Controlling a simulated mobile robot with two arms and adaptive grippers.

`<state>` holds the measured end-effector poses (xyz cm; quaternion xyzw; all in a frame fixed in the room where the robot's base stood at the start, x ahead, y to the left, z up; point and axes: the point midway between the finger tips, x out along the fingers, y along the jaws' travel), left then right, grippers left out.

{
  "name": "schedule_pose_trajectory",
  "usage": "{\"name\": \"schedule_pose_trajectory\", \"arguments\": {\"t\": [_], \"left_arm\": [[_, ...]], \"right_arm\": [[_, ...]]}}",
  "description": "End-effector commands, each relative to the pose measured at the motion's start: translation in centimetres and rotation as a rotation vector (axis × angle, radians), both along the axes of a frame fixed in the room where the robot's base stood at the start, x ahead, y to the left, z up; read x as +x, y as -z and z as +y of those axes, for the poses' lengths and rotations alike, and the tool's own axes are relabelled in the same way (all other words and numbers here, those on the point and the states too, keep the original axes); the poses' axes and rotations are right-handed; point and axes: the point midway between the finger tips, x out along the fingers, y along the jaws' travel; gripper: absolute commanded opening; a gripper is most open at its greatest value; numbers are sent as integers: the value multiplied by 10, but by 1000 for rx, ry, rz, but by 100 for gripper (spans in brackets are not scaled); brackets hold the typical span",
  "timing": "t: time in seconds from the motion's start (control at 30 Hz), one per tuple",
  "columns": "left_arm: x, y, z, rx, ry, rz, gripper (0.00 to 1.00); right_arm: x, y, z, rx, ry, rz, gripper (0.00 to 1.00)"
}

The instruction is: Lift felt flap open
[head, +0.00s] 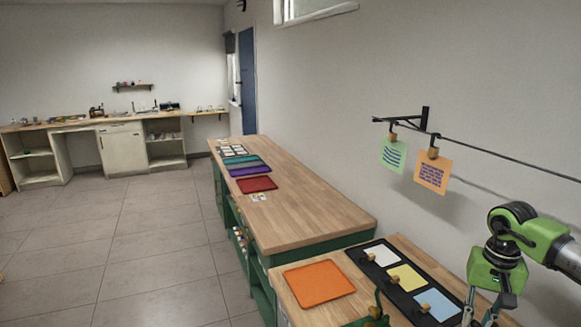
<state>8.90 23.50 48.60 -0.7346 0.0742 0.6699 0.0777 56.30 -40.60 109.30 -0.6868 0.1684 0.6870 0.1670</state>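A black board (397,291) lies on the near wooden bench. It carries a white square panel (383,256), a yellow square panel (407,277) and a light blue square panel (440,304), each with a small wooden knob at its left side. All three panels lie flat. I cannot tell which of them is the felt flap. My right gripper (478,317) points down just right of the blue panel in the picture. Its fingertips are cut off by the bottom edge, so its opening is unclear. My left gripper is not in view.
An orange square tray (319,284) lies left of the board. A dark green object (377,313) stands at the bottom edge. Green and orange cards (432,174) hang from a wall line. A longer bench (300,215) holds coloured trays. The tiled floor at left is clear.

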Motion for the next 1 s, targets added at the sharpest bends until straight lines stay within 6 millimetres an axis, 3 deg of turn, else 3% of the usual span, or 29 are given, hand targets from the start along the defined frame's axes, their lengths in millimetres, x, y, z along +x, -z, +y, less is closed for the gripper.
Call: {"name": "schedule_pose_trajectory", "arguments": {"t": [1.0], "left_arm": [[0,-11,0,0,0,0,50]], "right_arm": [[17,-12,-41,0,3,-1,8]]}}
